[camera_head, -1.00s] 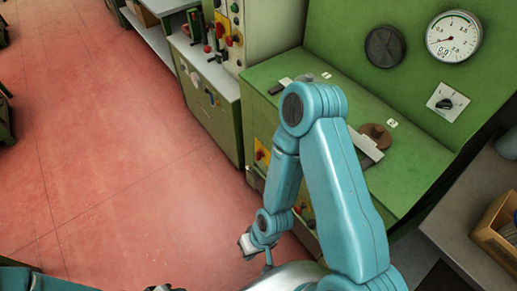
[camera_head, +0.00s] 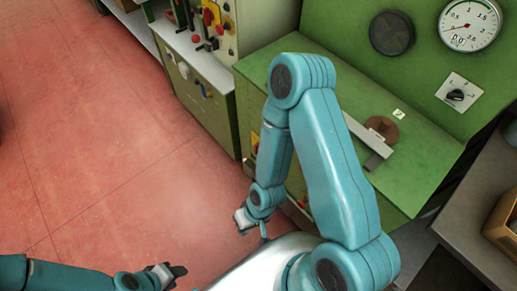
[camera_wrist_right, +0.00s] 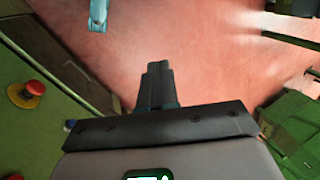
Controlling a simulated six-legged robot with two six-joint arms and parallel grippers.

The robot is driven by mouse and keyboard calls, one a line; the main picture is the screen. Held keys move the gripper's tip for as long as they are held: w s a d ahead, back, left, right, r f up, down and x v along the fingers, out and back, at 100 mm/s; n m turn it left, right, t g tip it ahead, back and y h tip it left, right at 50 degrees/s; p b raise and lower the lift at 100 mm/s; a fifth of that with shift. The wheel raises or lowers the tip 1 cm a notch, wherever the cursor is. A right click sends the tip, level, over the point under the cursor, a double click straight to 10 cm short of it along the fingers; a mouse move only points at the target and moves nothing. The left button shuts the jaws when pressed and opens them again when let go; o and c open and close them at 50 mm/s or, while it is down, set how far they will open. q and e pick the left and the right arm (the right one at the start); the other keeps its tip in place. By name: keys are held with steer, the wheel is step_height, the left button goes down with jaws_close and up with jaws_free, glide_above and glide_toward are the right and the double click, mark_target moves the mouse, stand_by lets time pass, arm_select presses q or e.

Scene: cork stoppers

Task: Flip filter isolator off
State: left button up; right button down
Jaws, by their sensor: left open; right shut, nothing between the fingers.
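No label reading filter isolator is legible, so I cannot tell which control it is. A black rotary switch on a pale square plate (camera_head: 457,94) is on the green back panel, at the right of the head view. A red and yellow switch (camera_head: 211,15) is on the control panel at the top. My left gripper (camera_head: 178,272) is open and empty at the bottom left, over the red floor. My right gripper (camera_head: 241,222) is shut and empty, in front of the green bench. Its closed dark fingers show in the right wrist view (camera_wrist_right: 158,80), touching nothing.
The green bench (camera_head: 425,165) has a round brown piece (camera_head: 384,129) and a flat metal bar on top. A gauge (camera_head: 469,26) and a dark disc (camera_head: 391,33) are above. A red button on yellow (camera_wrist_right: 33,89) is left in the wrist view. Red floor (camera_head: 100,130) is open.

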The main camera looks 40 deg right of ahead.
mark_target(257, 148)
steer(key=w+d+f+m+t+h+b, duration=0.2)
steer(key=w+d+m+t+h+b, duration=0.1)
steer(key=w+d+m+b, duration=0.3)
steer(key=w+d+f+m+t+h+b, duration=0.2)
steer(key=w+d+m+h+b, duration=0.3)
steer(key=w+d+b, duration=0.5)
steer(key=d+m, duration=0.2)
steer(key=d, duration=0.2)
steer(key=shift+d+f+m+t, duration=0.25)
steer(key=shift+d+m+t, duration=0.05)
steer(key=shift+t, duration=0.1)
steer(key=shift+w+f, duration=0.1)
steer(key=w+d+f+b, duration=0.2)
steer(key=w+d+f, duration=0.1)
steer(key=w+f, duration=0.5)
steer(key=shift+w, duration=0.5)
steer(key=shift+r, duration=0.1)
